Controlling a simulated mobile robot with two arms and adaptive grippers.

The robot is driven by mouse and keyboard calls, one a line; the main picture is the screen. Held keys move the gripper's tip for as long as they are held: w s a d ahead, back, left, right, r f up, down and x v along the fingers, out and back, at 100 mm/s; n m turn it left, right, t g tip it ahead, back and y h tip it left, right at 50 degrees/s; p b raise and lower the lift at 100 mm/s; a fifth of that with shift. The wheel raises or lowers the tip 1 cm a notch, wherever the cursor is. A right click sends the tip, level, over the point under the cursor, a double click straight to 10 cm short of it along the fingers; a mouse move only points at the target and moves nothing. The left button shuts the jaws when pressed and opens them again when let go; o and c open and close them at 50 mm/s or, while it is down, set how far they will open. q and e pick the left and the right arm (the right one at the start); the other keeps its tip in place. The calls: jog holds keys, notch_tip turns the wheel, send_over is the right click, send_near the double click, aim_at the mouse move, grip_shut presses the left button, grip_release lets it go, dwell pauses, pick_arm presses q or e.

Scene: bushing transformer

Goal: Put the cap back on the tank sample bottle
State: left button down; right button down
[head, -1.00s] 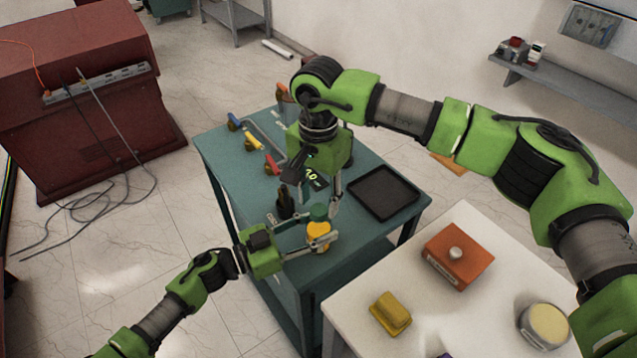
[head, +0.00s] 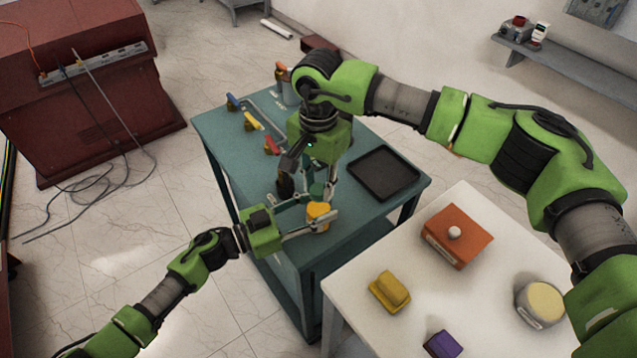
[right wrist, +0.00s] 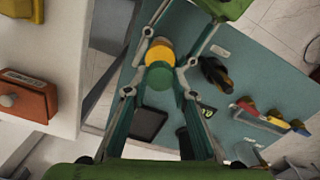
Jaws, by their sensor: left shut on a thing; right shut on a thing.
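My left gripper (head: 308,215) comes in from the left and is shut on the yellow sample bottle (head: 319,211), above the front part of the green table. My right gripper (head: 315,187) points down from above and is shut on the green cap (head: 317,190). The cap is at the bottle's far side in the head view, partly hidden by the fingers. In the right wrist view, the cap (right wrist: 158,76) appears right against or overlapping the bottle (right wrist: 160,50), between both grippers' fingers. I cannot tell whether they touch or line up.
The green table (head: 225,135) holds a black tray (head: 383,172), a dark object (head: 286,183) close to my grippers, and several coloured-handled parts (head: 252,122). A white table (head: 420,290) in front carries an orange box (head: 457,235), a yellow block (head: 390,291) and a round container (head: 541,302).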

jog(key=m, duration=0.4)
jog(key=shift+m, duration=0.4)
jog(key=m, duration=1.5)
jog(key=shift+m, duration=0.4)
jog(key=c, duration=1.7)
grip_release()
jog(key=shift+r, duration=0.1)
jog(key=shift+r, duration=2.15)
